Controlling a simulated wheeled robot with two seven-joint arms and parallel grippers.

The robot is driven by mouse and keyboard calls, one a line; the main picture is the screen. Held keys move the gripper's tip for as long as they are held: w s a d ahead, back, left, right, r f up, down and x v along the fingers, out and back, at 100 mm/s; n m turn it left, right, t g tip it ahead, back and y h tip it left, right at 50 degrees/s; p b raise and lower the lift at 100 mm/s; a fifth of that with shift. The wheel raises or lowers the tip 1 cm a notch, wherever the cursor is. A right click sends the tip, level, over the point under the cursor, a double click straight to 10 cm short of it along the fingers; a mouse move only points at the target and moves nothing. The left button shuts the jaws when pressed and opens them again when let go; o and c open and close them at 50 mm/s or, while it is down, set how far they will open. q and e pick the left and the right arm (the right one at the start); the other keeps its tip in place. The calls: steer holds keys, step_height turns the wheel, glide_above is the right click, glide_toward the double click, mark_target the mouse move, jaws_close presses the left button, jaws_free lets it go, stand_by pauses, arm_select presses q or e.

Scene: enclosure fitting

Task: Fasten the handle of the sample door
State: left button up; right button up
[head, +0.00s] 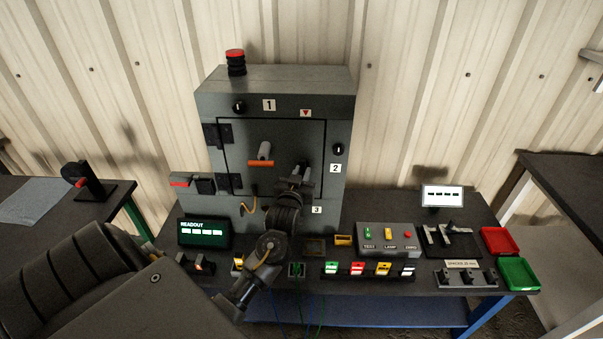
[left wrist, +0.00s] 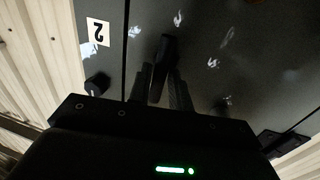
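The sample door (head: 239,141) is the dark grey front panel of the grey cabinet and looks closed in its frame. An orange-gripped bar (head: 262,162) sticks out near its middle. My left gripper (head: 302,172) is at the door's lower right, in front of the panel. In the left wrist view, a dark lever-like handle (left wrist: 165,52) stands between the fingers of my left gripper (left wrist: 160,80), just inside the door's edge. The fingers sit close on both its sides and look shut on it. The handle's base is partly hidden. My right gripper is not in view.
The cabinet (head: 280,82) carries a red-topped button (head: 235,60) and dark knobs. A readout box (head: 203,232), a switch box (head: 388,238) and several coloured switches crowd the bench below. Red (head: 499,240) and green (head: 518,273) trays stand at the right.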

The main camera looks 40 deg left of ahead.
arm_select(q)
steer(key=o, duration=0.3)
steer(key=shift+o, duration=0.2)
steer(key=shift+s+d+f, duration=0.1)
steer(key=shift+s+d, duration=0.1)
steer(key=shift+s, duration=0.15)
steer(key=b+v, duration=0.2)
steer(key=v, duration=0.8)
